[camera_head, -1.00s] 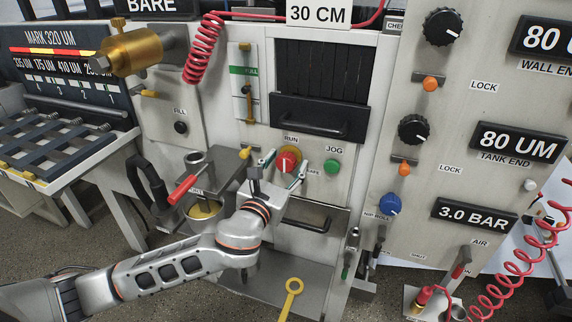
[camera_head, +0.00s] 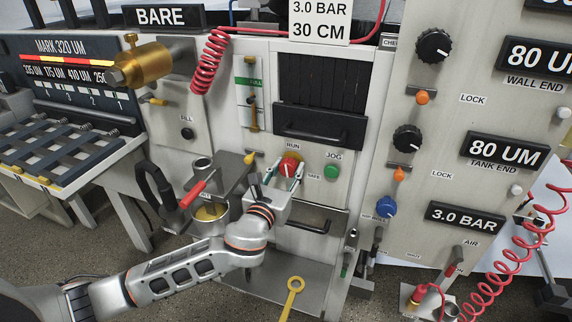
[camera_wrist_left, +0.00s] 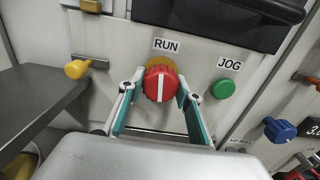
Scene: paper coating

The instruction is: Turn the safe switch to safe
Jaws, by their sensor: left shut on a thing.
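The safe switch is a red knob (camera_head: 289,166) with a white line and a yellow backing, on the grey panel below the RUN label (camera_head: 293,146). In the left wrist view the knob (camera_wrist_left: 160,84) sits between both fingers, its white line close to upright and towards RUN. My left gripper (camera_head: 284,175) is shut on the knob, one finger on each side, also in the left wrist view (camera_wrist_left: 159,92). The SAFE label (camera_head: 314,177) lies to the lower right of the knob in the head view; the wrist view does not show it. My right gripper is not in view.
A green JOG button (camera_head: 331,172) is just right of the switch. A yellow-tipped lever (camera_head: 249,159) and a red-handled lever (camera_head: 192,194) over a metal cup are left of it. A blue knob (camera_head: 387,207) is further right. A handled drawer (camera_head: 318,132) is above.

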